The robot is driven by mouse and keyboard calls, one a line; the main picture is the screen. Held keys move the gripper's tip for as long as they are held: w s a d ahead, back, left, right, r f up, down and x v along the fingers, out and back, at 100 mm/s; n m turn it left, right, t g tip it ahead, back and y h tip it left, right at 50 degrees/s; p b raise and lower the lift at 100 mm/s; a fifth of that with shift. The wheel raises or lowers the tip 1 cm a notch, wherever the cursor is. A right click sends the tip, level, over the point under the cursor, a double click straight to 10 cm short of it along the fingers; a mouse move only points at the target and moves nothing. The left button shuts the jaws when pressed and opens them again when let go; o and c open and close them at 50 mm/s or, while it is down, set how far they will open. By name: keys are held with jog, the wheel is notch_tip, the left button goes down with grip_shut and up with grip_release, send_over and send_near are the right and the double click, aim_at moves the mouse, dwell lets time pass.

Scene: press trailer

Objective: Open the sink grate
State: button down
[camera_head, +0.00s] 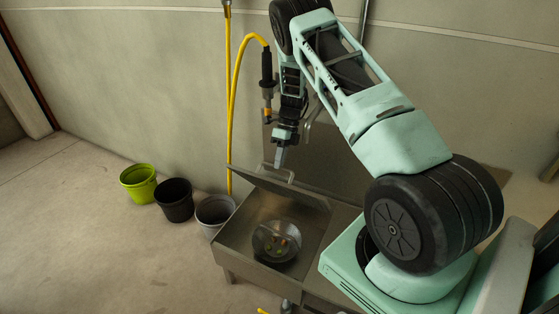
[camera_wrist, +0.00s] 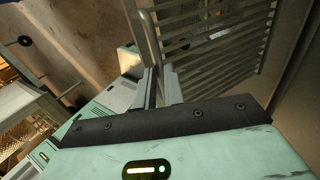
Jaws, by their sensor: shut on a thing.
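The steel sink (camera_head: 232,235) stands near the wall, its basin visible from above. The sink grate (camera_head: 292,190) is tilted up over the back of the basin. In the wrist view, its slatted face (camera_wrist: 225,45) fills the upper right. The grate handle (camera_head: 279,174) is a bent bar on its raised edge; it also shows in the wrist view (camera_wrist: 150,40). My gripper (camera_head: 279,158) is at the handle, with its fingers (camera_wrist: 161,88) closed around the bar. The exact contact is partly hidden.
A round metal pot or strainer (camera_head: 277,241) with small coloured items sits in the basin. Green (camera_head: 139,183), black (camera_head: 175,200) and grey (camera_head: 214,211) buckets stand on the floor to the left. A yellow hose (camera_head: 231,110) hangs behind my gripper.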

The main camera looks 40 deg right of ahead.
jog(key=shift+d+f, duration=0.4)
jog(key=shift+d, duration=0.05)
jog(key=c, duration=1.5)
grip_release()
jog(key=shift+f, duration=0.1)
jog(key=shift+a, duration=0.1)
notch_tip(320, 180, up, 10)
jog(key=shift+r+p, duration=0.1)
jog(key=shift+p, duration=0.45)
